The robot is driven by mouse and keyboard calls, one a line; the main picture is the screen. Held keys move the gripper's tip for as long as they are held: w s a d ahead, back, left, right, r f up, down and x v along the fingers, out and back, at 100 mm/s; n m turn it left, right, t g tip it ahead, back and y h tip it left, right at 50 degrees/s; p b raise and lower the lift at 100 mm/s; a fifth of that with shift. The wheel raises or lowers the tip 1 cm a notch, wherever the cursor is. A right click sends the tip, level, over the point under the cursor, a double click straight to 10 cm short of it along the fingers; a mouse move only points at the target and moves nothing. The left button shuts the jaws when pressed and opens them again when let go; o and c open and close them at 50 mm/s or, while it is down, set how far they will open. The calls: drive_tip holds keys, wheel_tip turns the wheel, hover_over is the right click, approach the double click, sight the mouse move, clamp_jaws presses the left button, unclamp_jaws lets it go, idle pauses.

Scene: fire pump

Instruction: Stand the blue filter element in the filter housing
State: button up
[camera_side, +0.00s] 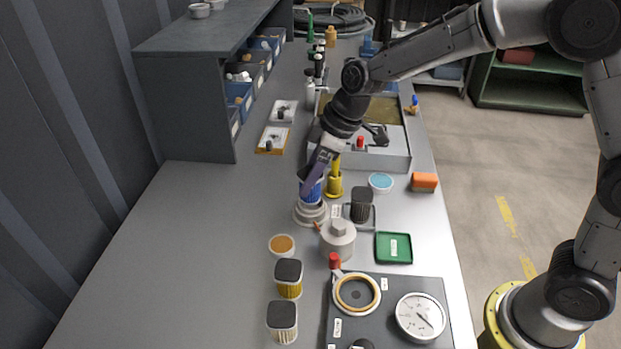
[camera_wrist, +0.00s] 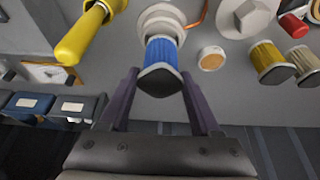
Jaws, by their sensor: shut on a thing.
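The blue filter element (camera_side: 313,191) is upright with a dark cap on top; it also shows in the wrist view (camera_wrist: 162,55). My gripper (camera_side: 314,174) is shut on it near the cap, with one purple finger on each side in the wrist view (camera_wrist: 159,74). The pale round filter housing (camera_side: 310,213) stands on the bench directly below the element, and its stepped rim shows in the wrist view (camera_wrist: 160,20). The element's lower end meets the housing's opening. I cannot tell how deep it sits.
A yellow post-like part (camera_side: 334,183) stands close behind the housing to the right. Yellow (camera_side: 289,284) and cream (camera_side: 282,328) filters stand in front. The bench's left side is clear.

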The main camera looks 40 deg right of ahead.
drive_tip(key=shift+f, duration=0.7)
drive_tip(key=shift+f, duration=0.6)
drive_tip(key=o, duration=1.4)
drive_tip(key=shift+r, duration=0.25)
drive_tip(key=v, duration=1.2)
drive_tip(key=shift+r, duration=0.4)
